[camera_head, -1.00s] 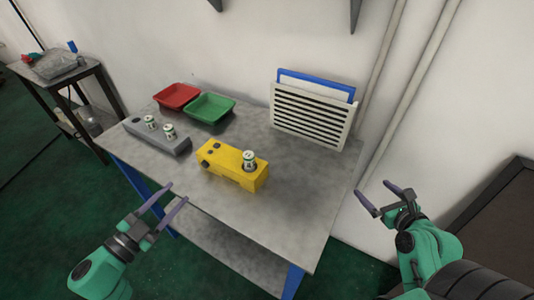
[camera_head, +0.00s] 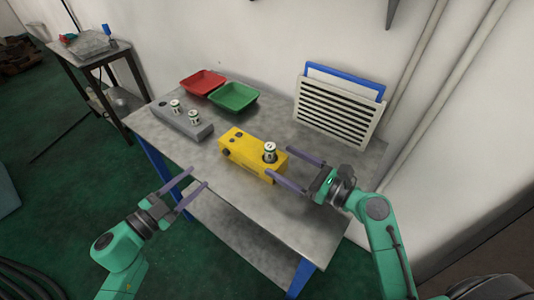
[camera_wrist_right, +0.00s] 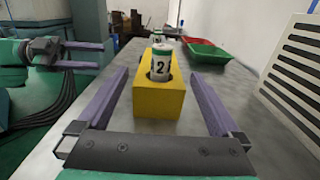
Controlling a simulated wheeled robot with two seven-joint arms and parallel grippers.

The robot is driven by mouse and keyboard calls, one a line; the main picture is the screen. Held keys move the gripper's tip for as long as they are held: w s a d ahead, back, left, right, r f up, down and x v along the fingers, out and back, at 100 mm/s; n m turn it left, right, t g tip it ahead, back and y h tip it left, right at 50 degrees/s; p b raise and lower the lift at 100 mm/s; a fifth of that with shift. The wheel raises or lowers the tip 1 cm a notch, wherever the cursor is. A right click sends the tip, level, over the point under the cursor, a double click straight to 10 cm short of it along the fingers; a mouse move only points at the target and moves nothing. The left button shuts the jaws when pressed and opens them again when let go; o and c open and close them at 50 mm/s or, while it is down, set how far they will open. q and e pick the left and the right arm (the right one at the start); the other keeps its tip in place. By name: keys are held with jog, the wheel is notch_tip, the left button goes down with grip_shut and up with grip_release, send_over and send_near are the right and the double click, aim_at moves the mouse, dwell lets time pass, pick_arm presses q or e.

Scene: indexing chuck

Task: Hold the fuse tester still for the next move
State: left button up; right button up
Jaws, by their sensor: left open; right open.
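The fuse tester, a yellow block (camera_head: 240,150), stands on the grey table with a white-and-green fuse (camera_head: 270,152) upright in a socket at its right end. In the right wrist view the yellow block (camera_wrist_right: 158,103) lies ahead between my fingers, and the fuse shows a 2 on its label (camera_wrist_right: 160,66). My right gripper (camera_head: 287,166) is open, one finger on each side of the block's right end; I cannot tell whether either touches it. My left gripper (camera_head: 198,178) is open and empty, in front of the table's near edge.
A red tray (camera_head: 203,82) and a green tray (camera_head: 234,97) are behind. A slatted white panel (camera_head: 337,108) leans at the wall. The table's front right is clear.

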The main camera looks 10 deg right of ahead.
aim_at(262, 156)
notch_tip(262, 156, down, 3)
jog(key=shift+r, duration=0.2)
jog(key=x, duration=0.7)
jog(key=shift+w+a+r, duration=0.1)
jog(key=shift+w+a, duration=0.1)
jog(key=shift+w, duration=0.05)
jog(key=shift+c, duration=0.3)
jog(key=c, duration=1.3)
jog(key=shift+o, duration=0.2)
pick_arm(q)
grip_shut()
dwell(0.4)
